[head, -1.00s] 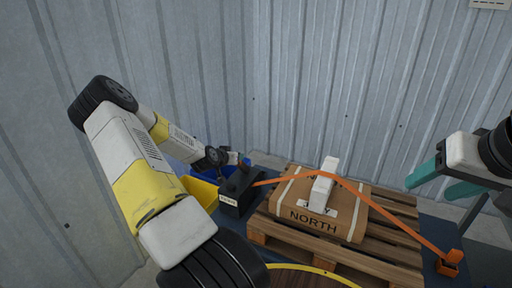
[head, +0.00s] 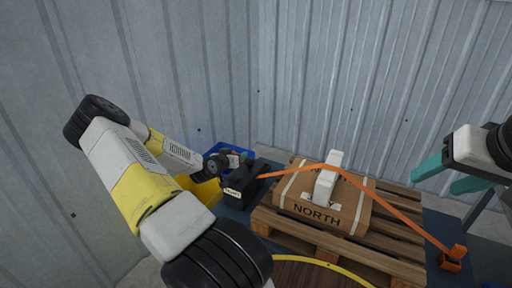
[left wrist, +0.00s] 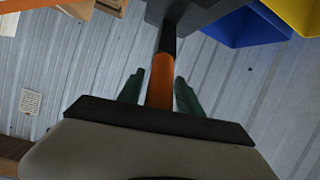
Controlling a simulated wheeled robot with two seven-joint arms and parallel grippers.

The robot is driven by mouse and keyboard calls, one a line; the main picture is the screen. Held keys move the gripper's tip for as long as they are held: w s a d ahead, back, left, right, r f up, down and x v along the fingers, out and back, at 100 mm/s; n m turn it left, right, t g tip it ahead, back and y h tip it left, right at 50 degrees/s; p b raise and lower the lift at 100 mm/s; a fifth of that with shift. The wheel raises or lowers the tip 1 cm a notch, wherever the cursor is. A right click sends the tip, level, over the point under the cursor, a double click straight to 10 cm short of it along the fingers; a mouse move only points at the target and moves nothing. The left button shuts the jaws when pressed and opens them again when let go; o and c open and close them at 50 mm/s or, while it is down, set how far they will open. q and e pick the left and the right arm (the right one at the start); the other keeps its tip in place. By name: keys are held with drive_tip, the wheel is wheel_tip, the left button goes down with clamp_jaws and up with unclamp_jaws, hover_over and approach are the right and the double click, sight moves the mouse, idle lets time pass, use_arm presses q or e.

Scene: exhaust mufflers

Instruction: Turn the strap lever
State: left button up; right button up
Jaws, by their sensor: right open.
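The strap tensioner is a dark block (head: 236,192) with a pale label, at the left of the pallet. An orange strap (head: 390,208) runs from it over a brown carton marked NORTH (head: 310,211) to an orange anchor (head: 452,260) at the right. My left gripper (head: 242,158) is at the top of the tensioner. In the left wrist view an orange lever (left wrist: 161,80) lies between its green fingers (left wrist: 159,88), close to both; I cannot tell whether they press on it. In the head view the lever is not distinct. My right gripper (head: 447,180) is open and empty at the right.
A wooden pallet (head: 292,238) carries the carton, with a white piece (head: 327,180) on top under the strap. A yellow bin (head: 205,190) and a blue bin (head: 237,148) stand behind the left arm. Corrugated walls (head: 330,80) close off the back and left.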

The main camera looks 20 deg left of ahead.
use_arm(q)
drive_tip(key=shift+r, duration=0.1)
drive_tip(key=v, duration=0.7)
drive_tip(key=shift+s+r, duration=0.1)
drive_tip(key=shift+s, duration=0.25)
